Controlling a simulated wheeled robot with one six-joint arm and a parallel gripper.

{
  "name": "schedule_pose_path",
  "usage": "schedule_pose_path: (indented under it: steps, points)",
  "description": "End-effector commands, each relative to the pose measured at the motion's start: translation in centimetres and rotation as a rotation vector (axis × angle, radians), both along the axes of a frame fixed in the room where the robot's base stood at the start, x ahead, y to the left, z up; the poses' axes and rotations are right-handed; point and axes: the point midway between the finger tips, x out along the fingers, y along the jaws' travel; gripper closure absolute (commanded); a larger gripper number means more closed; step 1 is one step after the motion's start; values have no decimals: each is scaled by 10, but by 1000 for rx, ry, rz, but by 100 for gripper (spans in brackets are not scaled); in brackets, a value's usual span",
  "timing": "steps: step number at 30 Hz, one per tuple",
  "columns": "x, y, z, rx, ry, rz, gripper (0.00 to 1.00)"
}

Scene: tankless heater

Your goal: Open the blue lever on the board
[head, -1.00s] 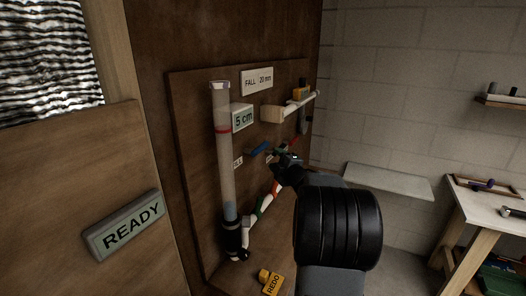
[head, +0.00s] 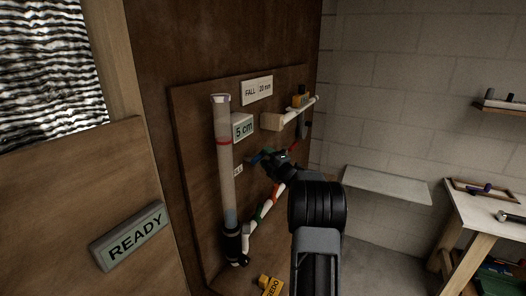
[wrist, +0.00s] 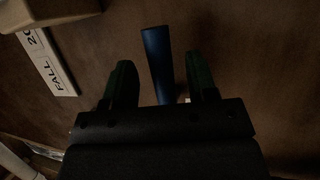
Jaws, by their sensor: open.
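In the head view only a small part of the lever (head: 254,158) shows beside my gripper (head: 267,157). My gripper, with dark green fingers, also shows in the wrist view (wrist: 162,82); it is open. The brown wooden board (head: 190,130) stands upright behind it.
A clear tube (head: 226,165) with a red ring stands left of the lever. A "5 cm" sign (head: 243,127), a "FALL 20 mm" sign (head: 257,91) and a pale block (head: 271,121) sit above. White pipe (head: 262,222) with coloured bands runs below. A yellow REDO block (head: 270,284) is low in front.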

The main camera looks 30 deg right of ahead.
Motion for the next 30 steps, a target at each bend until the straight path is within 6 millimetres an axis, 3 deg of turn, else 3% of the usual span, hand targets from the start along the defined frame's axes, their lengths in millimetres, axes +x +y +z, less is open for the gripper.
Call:
schedule_pose_path:
  steps: [7,19,30]
  points:
    - [22,2,5,0,1,1,48]
    - [26,2,4,0,1,-1,48]
    - [25,2,4,0,1,-1,83]
